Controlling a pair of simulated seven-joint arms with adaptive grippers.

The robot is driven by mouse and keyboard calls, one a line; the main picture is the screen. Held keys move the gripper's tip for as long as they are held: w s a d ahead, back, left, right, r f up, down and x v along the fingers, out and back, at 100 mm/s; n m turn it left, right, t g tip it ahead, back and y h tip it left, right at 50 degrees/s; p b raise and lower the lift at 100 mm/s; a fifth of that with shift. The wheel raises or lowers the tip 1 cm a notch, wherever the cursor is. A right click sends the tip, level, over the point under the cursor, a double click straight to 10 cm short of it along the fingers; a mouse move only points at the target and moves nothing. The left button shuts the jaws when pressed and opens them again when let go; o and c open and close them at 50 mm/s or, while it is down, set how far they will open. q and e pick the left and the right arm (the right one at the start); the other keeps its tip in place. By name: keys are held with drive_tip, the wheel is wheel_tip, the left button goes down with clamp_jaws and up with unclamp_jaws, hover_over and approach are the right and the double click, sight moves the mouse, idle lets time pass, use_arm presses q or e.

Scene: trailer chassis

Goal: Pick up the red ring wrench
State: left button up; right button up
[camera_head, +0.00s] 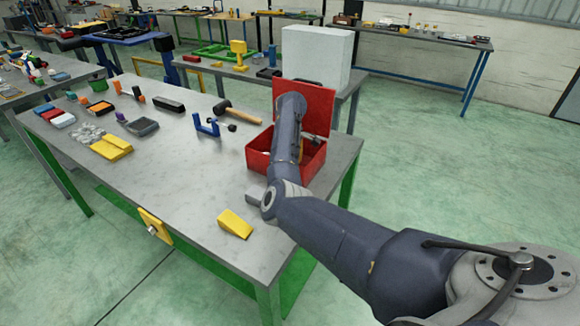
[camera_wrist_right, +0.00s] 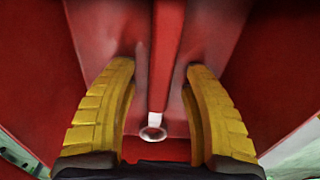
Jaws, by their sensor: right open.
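The red ring wrench (camera_wrist_right: 163,62) shows in the right wrist view as a narrow red shaft with a silver ring end (camera_wrist_right: 152,133) toward the bottom. It lies inside the red toolbox (camera_head: 312,164). My right gripper (camera_wrist_right: 158,70) has its yellow fingers spread, one on each side of the shaft, with gaps between them and it. I cannot tell how far the fingertips are above the toolbox floor. In the head view my right arm reaches down into the toolbox and hides the wrench and my right gripper. My left gripper is not in view.
The toolbox lid (camera_head: 318,107) stands open at the back. A yellow wedge (camera_head: 235,223) lies in front on the grey table (camera_head: 170,190), where the surface is mostly clear.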

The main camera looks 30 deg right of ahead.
drive_tip(key=shift+c, duration=0.2)
clamp_jaws()
drive_tip(key=shift+r, duration=0.1)
